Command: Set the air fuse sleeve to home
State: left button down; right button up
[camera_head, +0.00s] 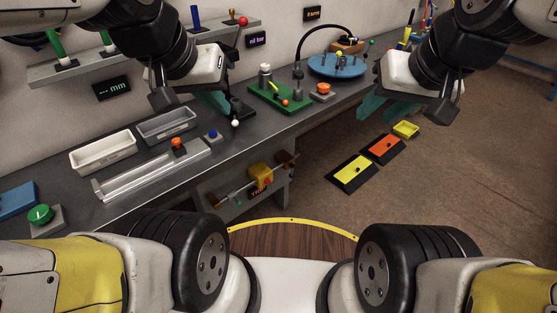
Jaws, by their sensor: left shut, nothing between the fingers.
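No part in view is clearly readable as the air fuse sleeve. A yellow block (261,174) with a red label and rod-like metal fittings on both sides sits on the grey panel under the bench's front edge; I cannot tell if the sleeve is part of it. My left gripper (214,106) has teal fingers, is shut and empty, and hangs over the bench beside a black stand with a white ball. My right gripper (386,108) hangs past the bench's right front edge, above the floor; its finger gap is unclear.
The dark bench (240,142) holds a white tray (103,166), a grey tray (141,136), a metal channel (128,184), a green board (264,99) and a blue round table (318,70). Yellow and orange floor plates (350,174) lie on the open floor at right.

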aim_at(232, 195)
jog(key=l+u, duration=0.1)
jog(key=l, duration=0.4)
jog(key=k+l+u, duration=0.1)
jog(key=l, duration=0.85)
jog(key=k+l+u, duration=0.15)
jog(key=l, duration=0.3)
